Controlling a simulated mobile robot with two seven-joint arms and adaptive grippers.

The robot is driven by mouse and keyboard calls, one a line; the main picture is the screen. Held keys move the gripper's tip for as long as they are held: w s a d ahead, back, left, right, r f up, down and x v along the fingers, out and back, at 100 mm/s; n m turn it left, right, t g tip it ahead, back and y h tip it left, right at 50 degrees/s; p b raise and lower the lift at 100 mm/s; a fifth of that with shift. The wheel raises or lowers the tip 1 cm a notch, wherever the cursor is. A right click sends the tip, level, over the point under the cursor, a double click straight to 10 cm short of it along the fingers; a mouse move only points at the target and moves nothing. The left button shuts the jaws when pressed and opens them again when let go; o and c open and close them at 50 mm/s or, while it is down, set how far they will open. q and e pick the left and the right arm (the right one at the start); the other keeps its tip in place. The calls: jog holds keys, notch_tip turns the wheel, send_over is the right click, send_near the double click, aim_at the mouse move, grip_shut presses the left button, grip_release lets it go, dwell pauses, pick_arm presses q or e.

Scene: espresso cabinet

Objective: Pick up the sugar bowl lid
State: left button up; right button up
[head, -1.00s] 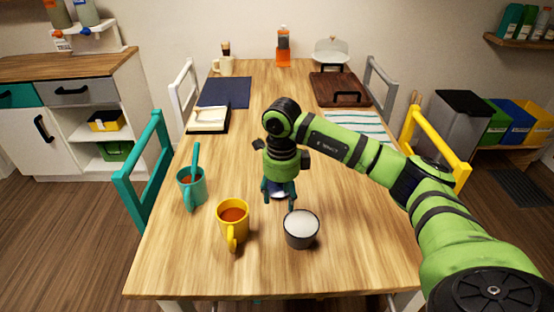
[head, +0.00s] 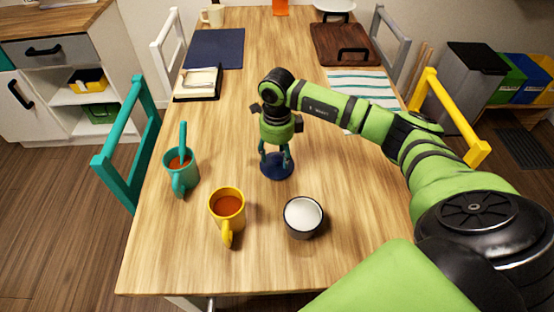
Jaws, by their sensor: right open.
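A dark blue round piece, which looks like the sugar bowl lid (head: 277,171), lies on the table in the middle of the head view. My right gripper (head: 275,160) points down just over it, open, with its fingertips apart above the lid. I cannot tell whether the fingers touch it, and the gripper hides part of its top. The sugar bowl (head: 303,229) is a small dark cup, uncovered, with white contents, in front and to the right of the lid. My left gripper is not in view.
A yellow mug (head: 228,213) with reddish-brown liquid stands left of the bowl. A teal mug (head: 183,176) with a teal utensil stands farther left. A notepad (head: 200,82), a navy mat (head: 215,48), a striped cloth (head: 360,85) and a brown board (head: 345,40) lie behind.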

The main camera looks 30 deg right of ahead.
jog(key=shift+f, duration=0.3)
grip_shut()
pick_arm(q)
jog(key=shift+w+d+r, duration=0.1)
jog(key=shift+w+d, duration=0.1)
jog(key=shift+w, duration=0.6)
